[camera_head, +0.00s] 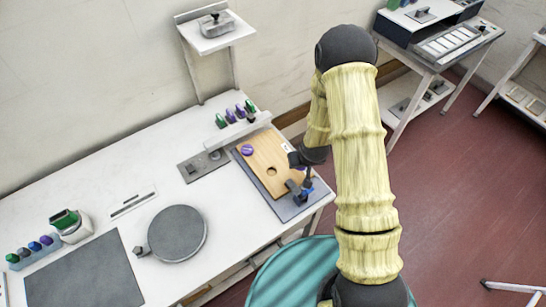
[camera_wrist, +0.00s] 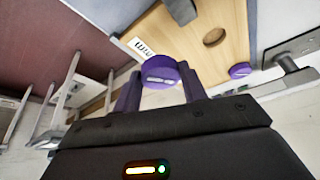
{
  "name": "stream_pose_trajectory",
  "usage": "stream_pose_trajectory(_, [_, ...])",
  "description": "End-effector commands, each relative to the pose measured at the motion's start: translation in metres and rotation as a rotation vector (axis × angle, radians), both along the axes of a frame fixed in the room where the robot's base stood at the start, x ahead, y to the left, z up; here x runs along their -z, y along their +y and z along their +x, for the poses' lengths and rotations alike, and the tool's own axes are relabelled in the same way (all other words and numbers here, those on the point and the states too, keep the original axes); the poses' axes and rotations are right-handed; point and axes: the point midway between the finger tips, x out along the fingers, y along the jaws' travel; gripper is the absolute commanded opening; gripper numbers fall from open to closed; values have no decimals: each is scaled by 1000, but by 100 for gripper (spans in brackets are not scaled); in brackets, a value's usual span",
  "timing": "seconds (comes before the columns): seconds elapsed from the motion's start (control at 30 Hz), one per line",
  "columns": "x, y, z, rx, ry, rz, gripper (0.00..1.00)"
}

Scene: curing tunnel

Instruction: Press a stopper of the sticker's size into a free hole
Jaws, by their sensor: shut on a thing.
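My gripper (camera_wrist: 160,84) is shut on a purple stopper (camera_wrist: 160,72), held between its two purple fingers and apart from the board as far as the wrist view shows. The wooden board (camera_head: 262,153) lies on the bench. It has one open round hole (camera_head: 271,171), also seen in the wrist view (camera_wrist: 214,37). Another purple stopper (camera_head: 247,150) sits at the board's left part and also shows in the wrist view (camera_wrist: 240,70). A white sticker with dark marks (camera_wrist: 140,47) is near the board's edge; its marking is too small to read. The arm hides much of my gripper in the head view.
A dark clamp-like part (camera_head: 294,187) stands at the board's near right corner. A rack with green and purple stoppers (camera_head: 236,115) stands behind the board. A grey round plate (camera_head: 177,233) and another stopper row (camera_head: 33,248) are left on the bench.

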Motion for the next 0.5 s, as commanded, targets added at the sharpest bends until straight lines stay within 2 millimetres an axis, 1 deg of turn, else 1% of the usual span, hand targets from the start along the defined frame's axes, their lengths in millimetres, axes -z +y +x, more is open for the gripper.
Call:
stream_pose_trajectory(0.03, [-1, 22, 6, -64, -5, 3, 20])
stream_pose_trajectory(0.1, [-4, 48, 11, -150, -6, 2, 20])
stream_pose_trajectory(0.2, [-9, 79, 16, -251, -6, -4, 20])
stream_pose_trajectory(0.3, [-12, 95, 17, -305, -6, -10, 20])
stream_pose_trajectory(0.37, [-13, 98, 17, -316, -5, -12, 20])
stream_pose_trajectory(0.5, [-13, 98, 17, -316, -5, -12, 20])
